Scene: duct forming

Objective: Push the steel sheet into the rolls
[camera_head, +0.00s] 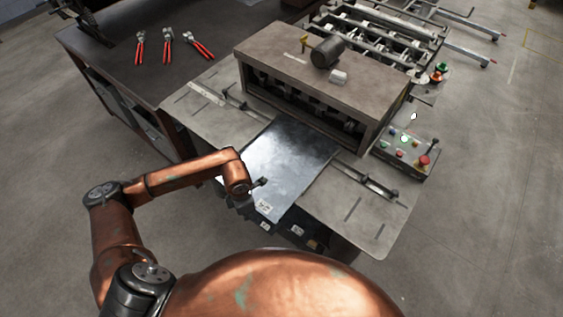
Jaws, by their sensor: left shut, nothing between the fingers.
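The steel sheet (288,160) lies flat on the forming machine's grey infeed table (340,212). Its far edge is at the dark opening under the roll housing (318,62); the rolls are in shadow there, and I cannot tell whether the edge touches them. Its near end, with a white label, reaches the table's front. My left gripper (259,183) is shut and empty, at the left side of the sheet's near end. The wrist partly hides it, and I cannot tell whether it touches the sheet. My right gripper is not in view.
Guide rails (365,180) lie on the infeed table beside the sheet. A control box (405,150) with buttons stands at the right. A dark mallet (327,52) rests on the housing. Red-handled tools (168,48) lie on the dark bench (110,60) at the left. Open floor is at the right.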

